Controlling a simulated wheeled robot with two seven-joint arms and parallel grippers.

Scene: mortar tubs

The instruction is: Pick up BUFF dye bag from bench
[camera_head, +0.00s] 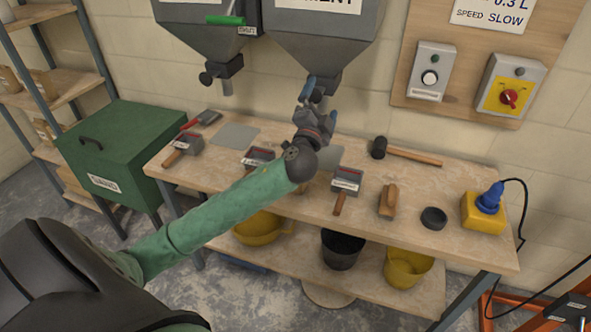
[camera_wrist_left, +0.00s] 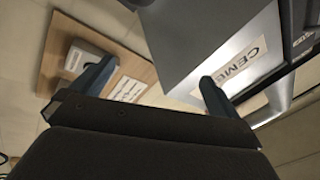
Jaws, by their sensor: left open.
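The wooden bench (camera_head: 462,182) stands along the wall in the head view. I cannot make out a bag marked BUFF on it; my left arm hides part of the bench top. My left gripper (camera_head: 309,92) is raised above the bench, in front of the outlet of the grey hopper marked CEMENT (camera_head: 330,35). Its fingers are apart with nothing between them. In the left wrist view the open fingers (camera_wrist_left: 158,72) point toward the hopper (camera_wrist_left: 195,35) and a wall board (camera_wrist_left: 125,62). My right gripper is out of view.
Several labelled tools with wooden handles, one of them here (camera_head: 346,180), a mallet (camera_head: 410,153), a wooden block (camera_head: 388,202), a black disc (camera_head: 433,218) and a yellow box (camera_head: 482,215) lie on the bench. Tubs (camera_head: 342,250) stand below. A green chest (camera_head: 120,150) is left.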

